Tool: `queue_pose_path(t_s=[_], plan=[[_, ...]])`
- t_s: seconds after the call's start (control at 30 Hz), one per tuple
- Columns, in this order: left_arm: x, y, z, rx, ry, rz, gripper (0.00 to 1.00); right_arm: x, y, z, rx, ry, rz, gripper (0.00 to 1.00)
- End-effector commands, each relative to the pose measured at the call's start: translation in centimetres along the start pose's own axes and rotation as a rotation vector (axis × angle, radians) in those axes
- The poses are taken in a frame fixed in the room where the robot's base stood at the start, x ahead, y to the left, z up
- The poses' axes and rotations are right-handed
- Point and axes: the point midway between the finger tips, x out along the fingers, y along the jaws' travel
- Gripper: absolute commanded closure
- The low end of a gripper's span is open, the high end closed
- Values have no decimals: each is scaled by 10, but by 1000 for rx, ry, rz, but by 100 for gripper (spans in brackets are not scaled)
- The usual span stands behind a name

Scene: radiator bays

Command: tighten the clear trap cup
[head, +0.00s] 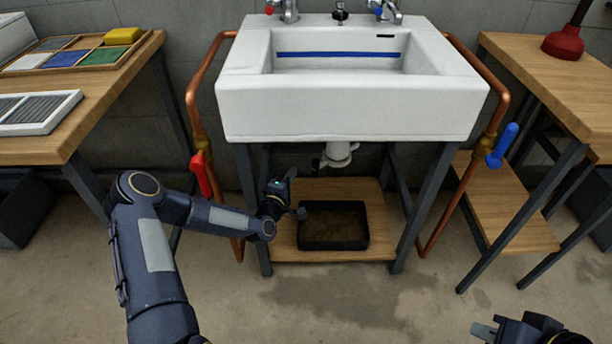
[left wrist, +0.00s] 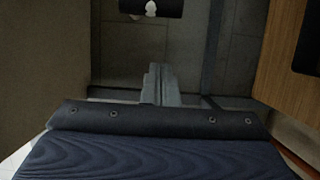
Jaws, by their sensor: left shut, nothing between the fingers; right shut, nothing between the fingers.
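The white trap body (head: 340,152) hangs under the white sink (head: 345,110). I cannot make out the clear cup as a separate part in either view. My left gripper (head: 301,213) is shut and empty, low in front of the bench frame, left of and below the trap and near the left edge of the black tray (head: 333,242). In the left wrist view its grey fingers (left wrist: 160,86) are together with nothing between them. My right gripper (head: 482,329) is shut and empty at the bottom right, far from the sink.
The tray, with brownish contents, sits on a wooden shelf (head: 320,191) between dark legs. Copper pipes run on both sides, with a red lever (head: 200,175) left and a blue lever (head: 502,145) right. Wooden benches stand at both sides. The front floor is open, with damp-looking patches.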

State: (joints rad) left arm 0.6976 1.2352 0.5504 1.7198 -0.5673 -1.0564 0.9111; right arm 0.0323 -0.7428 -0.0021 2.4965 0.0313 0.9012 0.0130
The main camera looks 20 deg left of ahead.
Motion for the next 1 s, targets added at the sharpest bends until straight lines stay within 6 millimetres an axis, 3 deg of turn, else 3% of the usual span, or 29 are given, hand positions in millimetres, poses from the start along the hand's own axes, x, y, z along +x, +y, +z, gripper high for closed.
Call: queue_pose_path(t_s=[0.2,0.3,0.5,1.0], plan=[[46,-2,1,0,-1,2,100,11,5,6,0,0,0,100],[36,-1,20,-3,-5,-2,100,12,6,6,0,0,0,100],[29,0,36,-2,-2,-1,100,14,6,7,0,0,0,100],[29,0,41,-1,2,-1,100,14,7,7,0,0,0,100]])
